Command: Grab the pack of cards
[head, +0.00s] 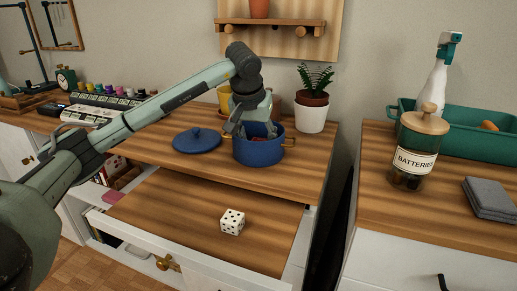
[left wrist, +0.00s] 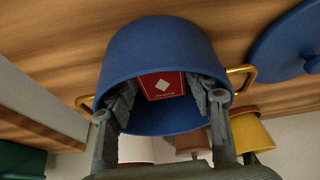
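The pack of cards (left wrist: 161,85) is red with a white diamond and shows inside the blue pot in the left wrist view. The pot (head: 258,150) stands on the desk in the head view and has gold handles; its wall also shows in the left wrist view (left wrist: 160,45). My left gripper (head: 252,128) reaches down into the pot. In the left wrist view its two fingers (left wrist: 163,100) are spread, one on each side of the pack, with gaps visible. The pack is hidden in the head view. My right gripper is not in view.
The blue lid (head: 197,140) lies on the desk left of the pot. A potted plant (head: 312,105) stands close to the pot's right. A white die (head: 232,222) sits in the open drawer (head: 170,215) in front. A battery jar (head: 418,150) stands on the right cabinet.

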